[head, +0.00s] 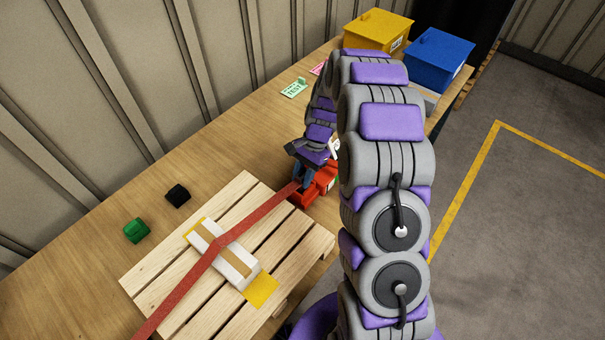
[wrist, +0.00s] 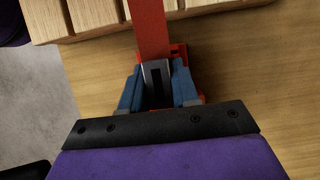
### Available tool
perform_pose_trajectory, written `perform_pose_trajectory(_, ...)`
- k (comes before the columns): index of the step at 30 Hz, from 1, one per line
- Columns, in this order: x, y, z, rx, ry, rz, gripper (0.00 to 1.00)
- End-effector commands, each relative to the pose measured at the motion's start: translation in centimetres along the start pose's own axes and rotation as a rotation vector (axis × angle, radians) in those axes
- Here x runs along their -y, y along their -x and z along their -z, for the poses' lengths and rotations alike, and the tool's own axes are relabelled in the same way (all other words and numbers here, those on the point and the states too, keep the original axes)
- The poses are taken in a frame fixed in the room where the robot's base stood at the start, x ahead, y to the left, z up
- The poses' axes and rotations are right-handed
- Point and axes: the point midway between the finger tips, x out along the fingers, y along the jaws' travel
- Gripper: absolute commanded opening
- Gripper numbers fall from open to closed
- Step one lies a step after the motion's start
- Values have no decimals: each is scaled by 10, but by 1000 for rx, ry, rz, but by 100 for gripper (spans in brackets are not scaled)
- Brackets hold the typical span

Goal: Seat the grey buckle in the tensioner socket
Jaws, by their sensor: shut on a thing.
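The grey buckle (wrist: 158,84) is at the end of a red strap (wrist: 151,25), between the two blue fingers of my gripper (wrist: 158,74), which is shut on it. The red tensioner (wrist: 181,50) shows around and beneath the buckle and fingers. I cannot tell whether the buckle rests fully in the socket. In the head view the tensioner (head: 325,183) stands on the bench by the pallet, and my gripper (head: 299,182) is low at its left part. There the strap (head: 194,275) runs from my gripper down-left across the pallet; the buckle is not clearly visible.
A wooden pallet (head: 168,254) bears a white box (head: 238,268) under the strap. A black block (head: 177,195) and a green block (head: 136,230) lie left on the bench. Yellow (head: 378,30) and blue (head: 438,60) boxes stand at the far end. My arm covers the right side.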

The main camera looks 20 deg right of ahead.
Motion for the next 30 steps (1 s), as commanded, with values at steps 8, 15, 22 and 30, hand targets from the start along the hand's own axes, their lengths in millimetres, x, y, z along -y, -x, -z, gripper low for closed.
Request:
perform_pose_trajectory(8,0,-6,3,0,0,0,0)
perform_pose_trajectory(15,0,-10,4,0,0,0,32)
perform_pose_trajectory(22,0,-10,4,0,0,0,54)
perform_pose_trajectory(30,0,-10,4,0,0,0,60)
